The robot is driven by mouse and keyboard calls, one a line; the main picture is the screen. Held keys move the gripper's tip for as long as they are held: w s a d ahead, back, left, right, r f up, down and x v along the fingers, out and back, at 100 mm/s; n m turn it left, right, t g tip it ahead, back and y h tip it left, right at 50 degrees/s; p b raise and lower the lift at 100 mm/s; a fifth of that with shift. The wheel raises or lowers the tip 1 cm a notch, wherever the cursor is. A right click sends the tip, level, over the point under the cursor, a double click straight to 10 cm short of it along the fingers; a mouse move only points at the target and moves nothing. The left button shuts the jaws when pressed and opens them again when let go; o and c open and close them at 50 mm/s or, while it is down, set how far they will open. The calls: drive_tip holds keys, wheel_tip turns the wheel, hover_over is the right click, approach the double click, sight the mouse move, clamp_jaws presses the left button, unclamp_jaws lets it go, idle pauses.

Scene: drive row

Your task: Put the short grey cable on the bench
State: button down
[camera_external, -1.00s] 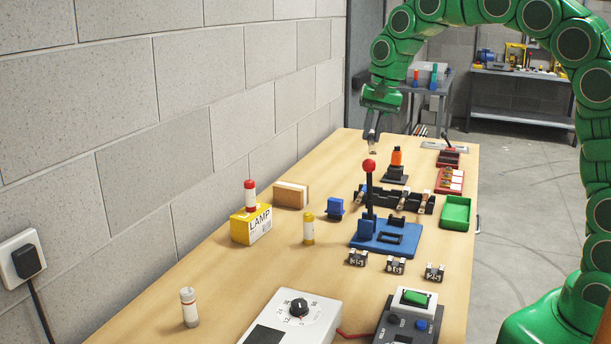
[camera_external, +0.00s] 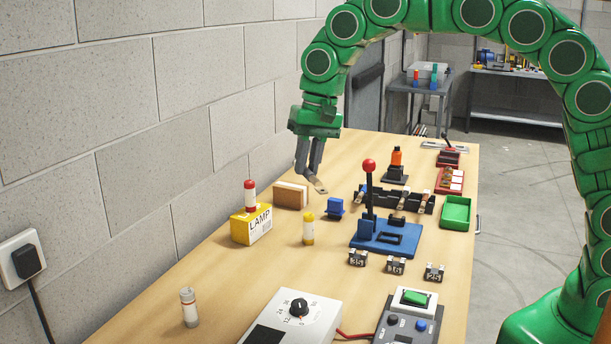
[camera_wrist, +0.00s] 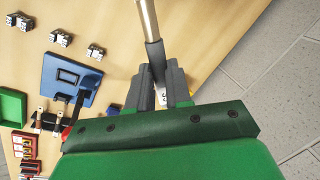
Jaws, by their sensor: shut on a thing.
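My gripper (camera_external: 312,176) is over the left part of the wooden bench (camera_external: 235,285), behind the wooden block, pointing down. It is shut on a slim piece (camera_external: 321,187) with a tan metallic end that sticks out to the lower right. In the wrist view the fingers (camera_wrist: 157,68) pinch it, and the tan rod (camera_wrist: 148,22) runs out of the top of the picture from a dark grey sleeve. I cannot tell whether this is the short grey cable; no other such cable is clear on the bench. The piece looks held above the bench top, not resting on it.
Nearby are a brown-white block (camera_external: 290,195), a blue block (camera_external: 335,208), a yellow lamp box (camera_external: 251,226) and a blue lever base (camera_external: 385,238). A black holder (camera_external: 378,199) and green tray (camera_external: 456,212) lie to the right. The front left is mostly clear; a wall borders the left.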

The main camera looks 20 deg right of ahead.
drive_tip(key=s+a, duration=0.2)
hover_over(243, 281)
drive_tip(key=d, duration=0.2)
drive_tip(key=f, duration=2.2)
drive_tip(key=shift+s+a+f, duration=0.25)
drive_tip(key=shift+w+a+f, duration=0.15)
drive_tip(key=shift+a+f, duration=0.05)
drive_tip(key=shift+f, duration=0.25)
drive_tip(key=shift+w+a+f, duration=0.15)
drive_tip(key=shift+a+f, duration=0.05)
drive_tip(key=shift+f, duration=1.45)
drive_tip(key=shift+f, duration=0.15)
drive_tip(key=c, duration=1)
unclamp_jaws()
drive_tip(key=shift+c, duration=0.2)
